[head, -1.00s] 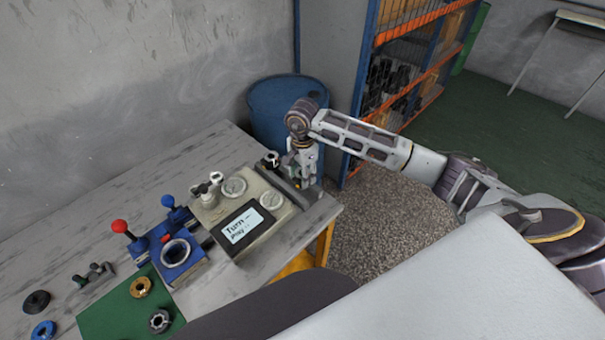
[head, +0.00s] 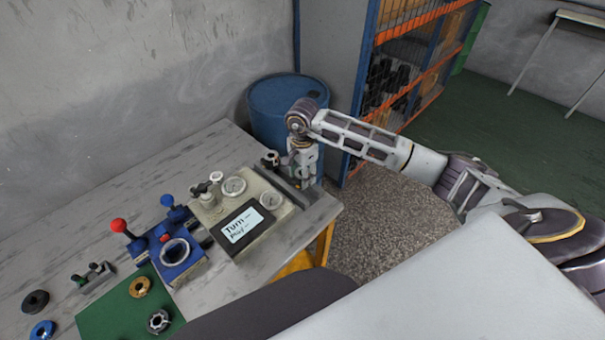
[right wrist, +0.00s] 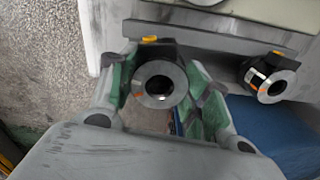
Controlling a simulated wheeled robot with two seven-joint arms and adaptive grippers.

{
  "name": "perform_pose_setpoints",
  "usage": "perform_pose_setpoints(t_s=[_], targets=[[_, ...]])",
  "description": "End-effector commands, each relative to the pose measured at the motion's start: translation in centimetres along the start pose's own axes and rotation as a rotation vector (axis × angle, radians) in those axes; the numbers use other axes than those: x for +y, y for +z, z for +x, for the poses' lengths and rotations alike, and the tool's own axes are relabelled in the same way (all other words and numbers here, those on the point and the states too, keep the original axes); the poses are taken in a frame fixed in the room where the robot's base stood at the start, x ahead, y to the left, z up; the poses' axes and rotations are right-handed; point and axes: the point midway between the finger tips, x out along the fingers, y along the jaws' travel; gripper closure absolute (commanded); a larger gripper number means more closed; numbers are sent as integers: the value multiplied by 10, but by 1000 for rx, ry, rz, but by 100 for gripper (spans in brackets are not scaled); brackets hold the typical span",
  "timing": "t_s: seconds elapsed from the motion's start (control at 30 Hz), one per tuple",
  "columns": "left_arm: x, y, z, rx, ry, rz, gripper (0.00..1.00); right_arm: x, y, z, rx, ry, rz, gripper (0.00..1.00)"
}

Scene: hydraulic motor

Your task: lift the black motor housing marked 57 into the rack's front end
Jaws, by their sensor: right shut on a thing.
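My right gripper (head: 299,170) is at the far right end of the bench, by the grey rack (head: 284,187). In the right wrist view its green-padded fingers (right wrist: 158,95) are shut on a black motor housing (right wrist: 160,84) with a silver ring face and a yellow tag on top. A second black housing (right wrist: 272,77) with a similar ring is to the right, at the grey rack bar (right wrist: 222,37); it also shows in the head view (head: 271,159). I cannot read a 57 on either, nor tell whether the held housing touches the rack. My left gripper is out of view.
A blue fixture (head: 178,257) with a red-knobbed lever and a green mat (head: 112,312) with rings lie further left. A blue barrel (head: 275,105) and orange-blue shelving (head: 385,85) stand behind.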

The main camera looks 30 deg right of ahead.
Motion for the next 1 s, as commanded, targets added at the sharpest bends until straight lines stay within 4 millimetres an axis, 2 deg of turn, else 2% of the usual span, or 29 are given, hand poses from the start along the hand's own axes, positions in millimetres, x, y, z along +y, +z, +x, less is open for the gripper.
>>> perform_pose_setpoints(t_s=[1.0], targets=[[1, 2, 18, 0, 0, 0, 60, -1, 0, 19, -1, -2, 1, 96]])
